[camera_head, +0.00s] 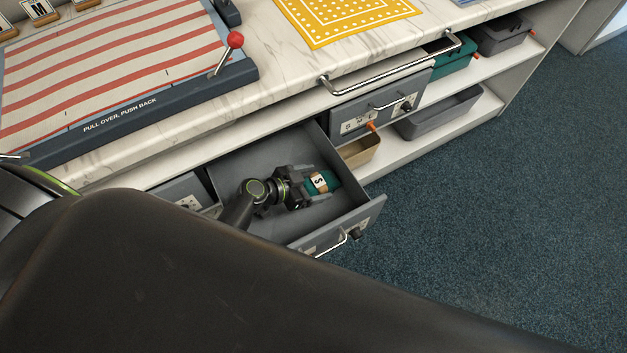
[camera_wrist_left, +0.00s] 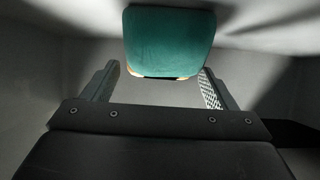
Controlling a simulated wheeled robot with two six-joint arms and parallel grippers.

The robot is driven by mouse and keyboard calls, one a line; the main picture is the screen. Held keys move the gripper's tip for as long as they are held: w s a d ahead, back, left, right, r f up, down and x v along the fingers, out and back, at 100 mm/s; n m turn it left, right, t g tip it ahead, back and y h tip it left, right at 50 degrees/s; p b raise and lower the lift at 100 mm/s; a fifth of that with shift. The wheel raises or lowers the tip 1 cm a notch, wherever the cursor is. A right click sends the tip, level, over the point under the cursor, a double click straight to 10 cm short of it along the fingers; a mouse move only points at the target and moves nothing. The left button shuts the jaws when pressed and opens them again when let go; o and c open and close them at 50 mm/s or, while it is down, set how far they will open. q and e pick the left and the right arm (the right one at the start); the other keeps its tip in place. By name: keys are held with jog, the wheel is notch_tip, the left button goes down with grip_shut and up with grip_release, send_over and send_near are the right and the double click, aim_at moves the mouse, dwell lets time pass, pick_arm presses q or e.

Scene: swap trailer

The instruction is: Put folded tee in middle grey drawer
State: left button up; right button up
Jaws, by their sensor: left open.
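The folded tee (camera_head: 323,183) is a small teal bundle with a pale band marked S. It is inside the open grey drawer (camera_head: 363,214), near the drawer's front right. My left gripper (camera_head: 318,187) reaches down into the drawer with its fingers on either side of the tee. In the left wrist view the gripper (camera_wrist_left: 160,90) is open, and the teal tee (camera_wrist_left: 170,40) lies just beyond the fingertips, with a gap visible beside them. My right gripper is not in view.
A closed grey drawer front (camera_head: 375,105) is to the right, with a tan bin (camera_head: 360,152) below it. The marble counter (camera_head: 290,70) overhangs the drawers, carrying a striped board (camera_head: 110,75) and a yellow dotted cloth (camera_head: 345,18). The carpet (camera_head: 490,210) at right is clear.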

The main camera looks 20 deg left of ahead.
pick_arm(q)
jog(key=v, duration=0.6)
jog(key=shift+v, duration=0.8)
